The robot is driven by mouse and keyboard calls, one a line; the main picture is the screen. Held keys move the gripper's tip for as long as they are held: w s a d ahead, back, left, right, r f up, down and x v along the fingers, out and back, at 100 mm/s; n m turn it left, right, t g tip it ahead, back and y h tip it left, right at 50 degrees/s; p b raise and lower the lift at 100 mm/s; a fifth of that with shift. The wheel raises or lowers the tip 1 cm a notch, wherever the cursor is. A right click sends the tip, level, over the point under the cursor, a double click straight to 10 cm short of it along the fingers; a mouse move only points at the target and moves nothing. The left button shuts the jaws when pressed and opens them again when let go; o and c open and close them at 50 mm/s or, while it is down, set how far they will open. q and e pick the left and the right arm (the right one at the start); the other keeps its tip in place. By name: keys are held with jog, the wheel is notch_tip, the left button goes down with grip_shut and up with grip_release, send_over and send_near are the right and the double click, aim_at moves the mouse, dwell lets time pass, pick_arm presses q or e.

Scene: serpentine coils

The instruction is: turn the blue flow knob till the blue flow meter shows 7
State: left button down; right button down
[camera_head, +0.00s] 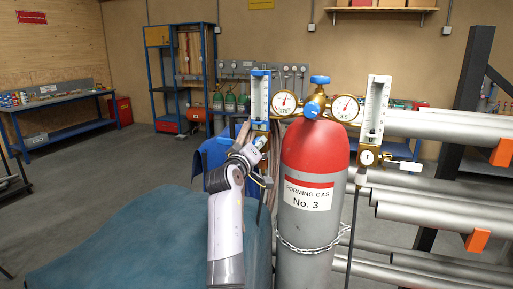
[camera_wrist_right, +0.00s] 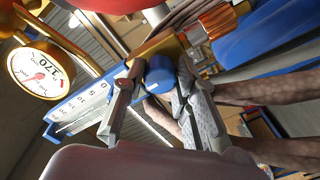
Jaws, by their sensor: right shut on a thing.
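The blue flow meter (camera_head: 260,98) is an upright clear tube in a blue frame, left of the regulator. In the right wrist view its scale (camera_wrist_right: 78,108) lies slanted at the left; the float's reading is too small to make out. The blue flow knob (camera_wrist_right: 160,76) sits at the brass block at the meter's foot. My right gripper (camera_wrist_right: 155,85) is shut on this knob, with one finger on each side. In the head view the right gripper (camera_head: 257,150) is at the meter's foot and largely hides the knob. My left gripper is not in view.
A red-topped grey cylinder (camera_head: 306,222) stands close right of my arm, with a chain around it. Two gauges (camera_head: 285,103) and a white-framed meter (camera_head: 376,110) are above and beside it. Grey pipes (camera_head: 440,212) lie at the right. A teal covered surface (camera_head: 120,240) spreads at the left.

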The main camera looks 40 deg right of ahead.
jog(key=shift+w+f+m+b, duration=0.1)
jog(key=shift+f+m+b, duration=0.05)
jog(key=shift+m+b, duration=2.85)
jog(key=shift+f+m+b, duration=0.1)
jog(key=shift+m+b, duration=2.4)
jog(key=shift+b, duration=1)
jog(key=c, duration=1.6)
grip_release()
jog(key=shift+o, duration=0.2)
jog(key=shift+r, duration=0.1)
